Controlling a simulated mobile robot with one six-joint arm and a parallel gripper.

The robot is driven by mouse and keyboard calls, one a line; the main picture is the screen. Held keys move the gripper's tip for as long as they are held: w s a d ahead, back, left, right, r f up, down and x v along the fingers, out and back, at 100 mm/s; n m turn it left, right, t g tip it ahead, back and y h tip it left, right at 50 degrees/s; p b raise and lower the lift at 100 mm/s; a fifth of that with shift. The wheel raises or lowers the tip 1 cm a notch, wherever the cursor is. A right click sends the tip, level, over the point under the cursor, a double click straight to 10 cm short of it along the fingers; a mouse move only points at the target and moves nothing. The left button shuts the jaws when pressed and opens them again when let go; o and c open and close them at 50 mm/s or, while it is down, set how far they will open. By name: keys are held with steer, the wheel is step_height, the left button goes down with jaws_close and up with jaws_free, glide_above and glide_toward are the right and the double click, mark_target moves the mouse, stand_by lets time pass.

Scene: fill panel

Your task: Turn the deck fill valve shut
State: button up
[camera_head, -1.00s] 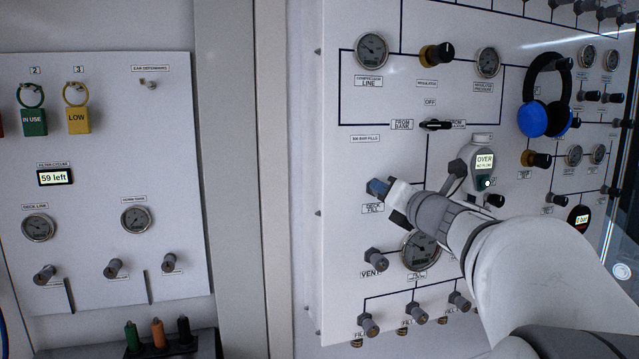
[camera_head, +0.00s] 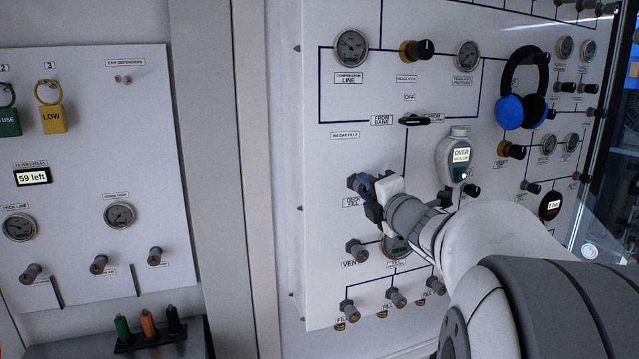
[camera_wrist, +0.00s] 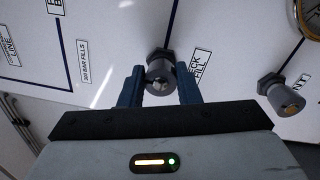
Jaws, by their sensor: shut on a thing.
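The deck fill valve (camera_wrist: 160,72) is a grey round knob on the white panel, beside its partly covered "DECK FILL" label (camera_wrist: 200,67). My gripper (camera_wrist: 160,88) has its two blue fingers on either side of this knob and is shut on it. In the head view my gripper (camera_head: 362,187) reaches the panel at the deck fill label (camera_head: 353,202), and its fingers mostly hide the knob there.
The vent knob (camera_head: 356,250) sits just below, and also shows in the wrist view (camera_wrist: 281,95). A gauge (camera_head: 396,246) is partly behind my arm. A meter reading "OVER" (camera_head: 459,160) and blue headphones (camera_head: 522,95) hang to the right. Several fill knobs line the panel's bottom.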

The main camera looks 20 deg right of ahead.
steer(key=shift+f+m, duration=0.15)
steer(key=shift+m, duration=0.15)
steer(key=o, duration=1)
steer(key=s, duration=0.4)
steer(key=s+b, duration=0.1)
steer(key=s, duration=0.2)
steer(key=shift+s+d+f, duration=0.1)
steer(key=shift+s+d, duration=0.1)
steer(key=shift+s, duration=0.2)
